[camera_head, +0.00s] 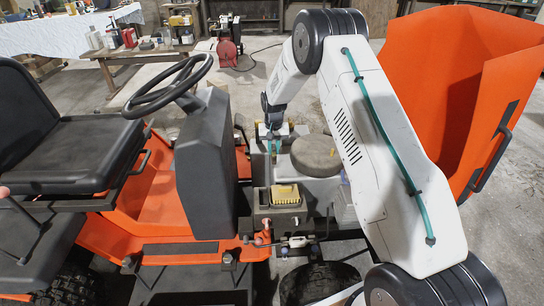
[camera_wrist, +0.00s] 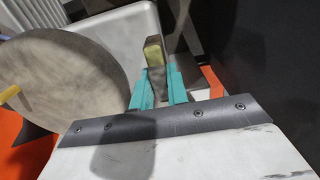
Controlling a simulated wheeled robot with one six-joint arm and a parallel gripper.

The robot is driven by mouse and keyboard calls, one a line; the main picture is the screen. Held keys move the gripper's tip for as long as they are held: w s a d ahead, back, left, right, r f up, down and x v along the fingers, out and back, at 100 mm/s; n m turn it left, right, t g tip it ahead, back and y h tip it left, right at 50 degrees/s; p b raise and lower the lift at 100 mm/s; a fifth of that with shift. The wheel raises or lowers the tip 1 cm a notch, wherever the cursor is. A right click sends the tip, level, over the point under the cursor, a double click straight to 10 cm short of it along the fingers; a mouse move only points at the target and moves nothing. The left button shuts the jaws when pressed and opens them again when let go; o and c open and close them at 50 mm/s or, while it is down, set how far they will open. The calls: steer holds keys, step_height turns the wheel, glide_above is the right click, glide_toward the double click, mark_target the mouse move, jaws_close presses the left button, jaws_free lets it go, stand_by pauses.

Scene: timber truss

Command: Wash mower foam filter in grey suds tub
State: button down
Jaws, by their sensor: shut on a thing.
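My gripper (camera_head: 273,148) is low over the engine of the orange mower, just left of a round grey disc (camera_head: 318,153). In the wrist view its teal fingers (camera_wrist: 156,88) are shut on a small narrow piece (camera_wrist: 154,52) with a yellow-olive end and a greyish lower part. I cannot tell whether this piece is the foam filter. A yellow ribbed block (camera_head: 285,194) sits in a dark open housing in front of the gripper. I cannot make out a grey suds tub for certain.
The steering wheel (camera_head: 168,85) and black console (camera_head: 205,165) stand left of the gripper. The raised orange hood (camera_head: 450,75) is at the right. A workbench (camera_head: 140,50) with bottles is behind, with open concrete floor around.

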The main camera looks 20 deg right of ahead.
mark_target(273, 146)
step_height(273, 146, up, 18)
stand_by(1.0)
steer(key=shift+w+r, duration=0.1)
steer(key=s+a+f+n, duration=0.1)
steer(key=s+a+f, duration=0.2)
steer(key=s+f, duration=0.4)
steer(key=s+a+f+n, duration=0.2)
steer(key=s+f, duration=0.5)
steer(key=s, duration=0.4)
steer(key=shift+s+a+f+n, duration=0.3)
steer(key=shift+s+a+f, duration=0.05)
steer(key=shift+a, duration=0.3)
